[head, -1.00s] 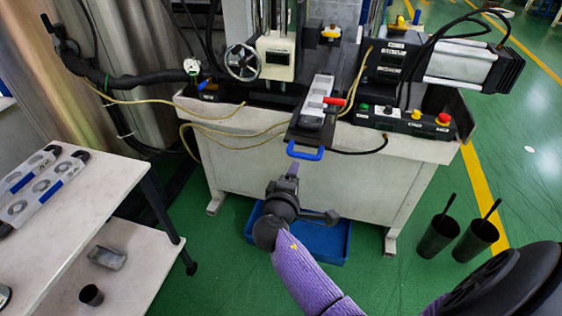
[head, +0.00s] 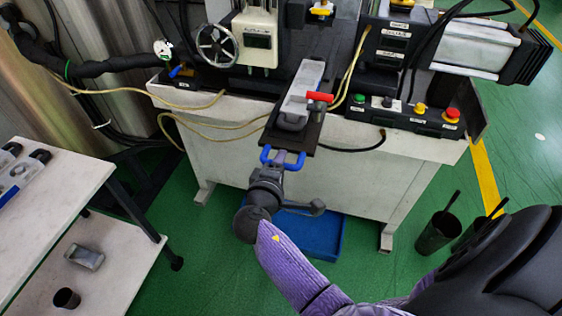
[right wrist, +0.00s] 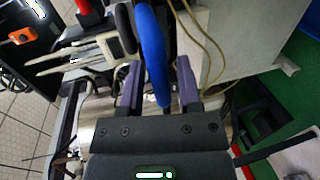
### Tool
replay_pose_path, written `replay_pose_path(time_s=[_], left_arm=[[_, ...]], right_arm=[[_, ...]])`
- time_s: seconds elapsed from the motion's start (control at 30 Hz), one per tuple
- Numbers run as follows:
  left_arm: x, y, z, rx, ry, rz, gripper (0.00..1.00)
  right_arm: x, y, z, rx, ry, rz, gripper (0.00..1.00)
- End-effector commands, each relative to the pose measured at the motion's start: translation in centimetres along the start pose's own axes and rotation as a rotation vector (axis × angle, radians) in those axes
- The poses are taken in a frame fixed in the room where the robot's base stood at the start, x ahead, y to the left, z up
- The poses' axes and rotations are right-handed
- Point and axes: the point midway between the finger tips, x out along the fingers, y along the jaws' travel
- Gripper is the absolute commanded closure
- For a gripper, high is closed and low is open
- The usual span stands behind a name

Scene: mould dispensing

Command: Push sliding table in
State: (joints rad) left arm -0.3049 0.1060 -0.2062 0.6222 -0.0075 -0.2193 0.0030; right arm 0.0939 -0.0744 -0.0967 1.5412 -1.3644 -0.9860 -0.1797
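The sliding table (head: 276,132) is a dark plate sticking out from the front of the machine, with a blue handle (head: 267,157) at its near end. A pale grey mould (head: 298,98) lies on it. My right gripper (head: 284,166) is at the handle. In the right wrist view the blue handle (right wrist: 153,50) passes between the two purple fingers of my right gripper (right wrist: 160,85), which stand apart with gaps on both sides. My left gripper is not in view.
The machine's control box (head: 408,117) with coloured buttons is right of the sliding table. A blue bin (head: 318,236) lies on the floor below. A white shelf unit (head: 70,200) stands at left. Dark cups (head: 437,233) stand on the floor at right.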

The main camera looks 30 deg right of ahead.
Motion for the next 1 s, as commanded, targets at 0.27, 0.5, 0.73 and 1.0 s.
replay_pose_path(time_s=[0.27,0.5,0.73,1.0], left_arm=[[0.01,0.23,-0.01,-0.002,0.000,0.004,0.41],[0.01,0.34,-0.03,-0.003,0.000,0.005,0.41],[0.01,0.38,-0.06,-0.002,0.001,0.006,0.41],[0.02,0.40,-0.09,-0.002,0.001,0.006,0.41]], right_arm=[[0.01,-0.01,0.01,0.000,0.000,0.000,1.00],[0.01,-0.02,0.01,-0.001,0.000,0.000,1.00],[0.01,-0.03,0.01,-0.001,0.000,-0.001,1.00],[0.01,-0.05,0.00,-0.001,0.000,-0.001,1.00]])
